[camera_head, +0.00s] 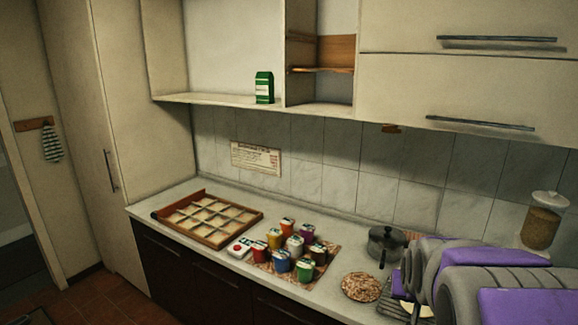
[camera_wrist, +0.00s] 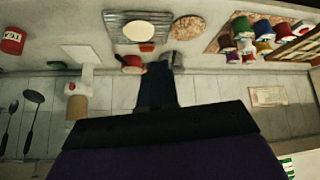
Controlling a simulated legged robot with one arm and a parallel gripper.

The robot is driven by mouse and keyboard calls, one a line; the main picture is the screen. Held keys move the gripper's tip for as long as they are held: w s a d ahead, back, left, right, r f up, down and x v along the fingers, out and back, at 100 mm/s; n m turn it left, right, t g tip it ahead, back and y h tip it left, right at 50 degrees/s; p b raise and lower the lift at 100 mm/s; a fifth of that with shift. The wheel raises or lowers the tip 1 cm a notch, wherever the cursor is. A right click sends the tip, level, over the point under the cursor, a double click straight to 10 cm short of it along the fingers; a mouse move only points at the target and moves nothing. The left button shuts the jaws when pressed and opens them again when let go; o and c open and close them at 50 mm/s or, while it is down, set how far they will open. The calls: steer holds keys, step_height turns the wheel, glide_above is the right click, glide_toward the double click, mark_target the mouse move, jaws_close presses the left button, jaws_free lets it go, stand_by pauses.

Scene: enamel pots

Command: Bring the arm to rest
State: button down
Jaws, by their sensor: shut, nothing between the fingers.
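My arm, purple and grey, fills the lower right of the head view, folded above the counter's right end. Its gripper cannot be made out there. In the wrist view, which shows the kitchen upside down, my gripper (camera_wrist: 158,75) appears as a dark, narrow shape in the middle. Its fingers are together and hold nothing. The counter (camera_head: 335,290) and the tiled wall (camera_head: 350,165) lie beyond it.
Several coloured enamel pots (camera_head: 282,262) stand mid-counter beside a wooden divided tray (camera_head: 166,220). A dark lidded pot (camera_head: 386,243), round mat (camera_head: 361,287), wire rack (camera_head: 388,309) and jar (camera_head: 541,222) are near my arm. Cabinets (camera_head: 455,85) overhang. A green carton (camera_head: 264,87) stands on the shelf.

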steer(key=s+a+f+n+g+y, duration=0.1)
steer(key=s+a+f+g, duration=0.1)
steer(key=s, duration=0.9)
steer(key=s+a+f+n+g, duration=0.1)
steer(key=s+a+f+g, duration=0.1)
steer(key=s+a, duration=0.4)
steer(key=s+a+f+n+g+y, duration=0.1)
steer(key=s+a+g, duration=0.3)
steer(key=s, duration=1.2)
steer(key=shift+a+f+g+y, duration=0.25)
steer(key=shift+f+g+y, duration=0.05)
steer(key=shift+f, duration=0.25)
